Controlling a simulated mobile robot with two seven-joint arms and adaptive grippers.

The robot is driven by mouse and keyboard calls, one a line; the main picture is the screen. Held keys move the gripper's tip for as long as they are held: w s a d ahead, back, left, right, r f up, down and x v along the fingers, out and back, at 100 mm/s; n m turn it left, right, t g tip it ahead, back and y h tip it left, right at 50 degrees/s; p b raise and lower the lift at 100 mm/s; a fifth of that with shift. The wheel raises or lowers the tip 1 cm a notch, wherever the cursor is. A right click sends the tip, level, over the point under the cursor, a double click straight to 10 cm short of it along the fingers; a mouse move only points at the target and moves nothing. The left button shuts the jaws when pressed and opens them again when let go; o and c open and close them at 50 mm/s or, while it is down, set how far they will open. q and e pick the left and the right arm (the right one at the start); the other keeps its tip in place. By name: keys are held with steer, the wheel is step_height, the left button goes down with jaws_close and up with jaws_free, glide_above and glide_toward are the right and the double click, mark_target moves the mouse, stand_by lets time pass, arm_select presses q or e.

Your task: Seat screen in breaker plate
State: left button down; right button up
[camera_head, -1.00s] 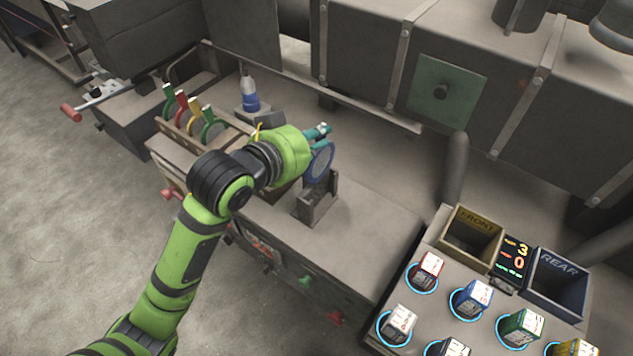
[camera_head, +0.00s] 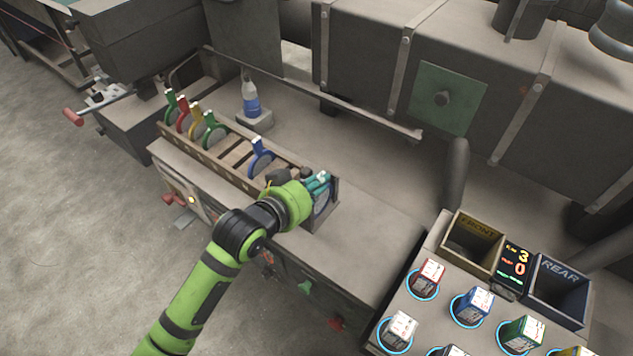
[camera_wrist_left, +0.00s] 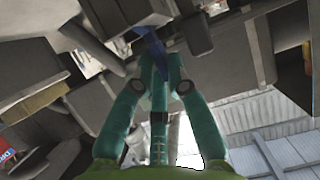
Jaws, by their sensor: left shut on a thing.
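The round blue-rimmed mesh screen (camera_head: 322,204) is upright at the dark slotted stand (camera_head: 334,213), low between its uprights. I take this stand to be the breaker plate's holder; the plate itself is not clear. My left gripper (camera_head: 320,183) is shut on the screen's upper part, just above the stand. In the left wrist view the teal fingers (camera_wrist_left: 158,72) close on a blue piece (camera_wrist_left: 151,47). The gripper and wrist hide part of the screen, and I cannot tell how deep it sits. My right gripper is out of view.
A wooden rack (camera_head: 215,165) left of the stand holds several coloured-handled screens, including a blue one (camera_head: 260,157). A bottle (camera_head: 250,100) stands behind it. At right are a front bin (camera_head: 447,245), a rear bin (camera_head: 586,306) and several boxes. Bench right of the stand is clear.

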arm_select(q)
steer(key=c, duration=1.5)
jaws_free()
steer(key=shift+r, duration=0.1)
steer(key=b+v, duration=0.1)
steer(key=v, duration=1.1)
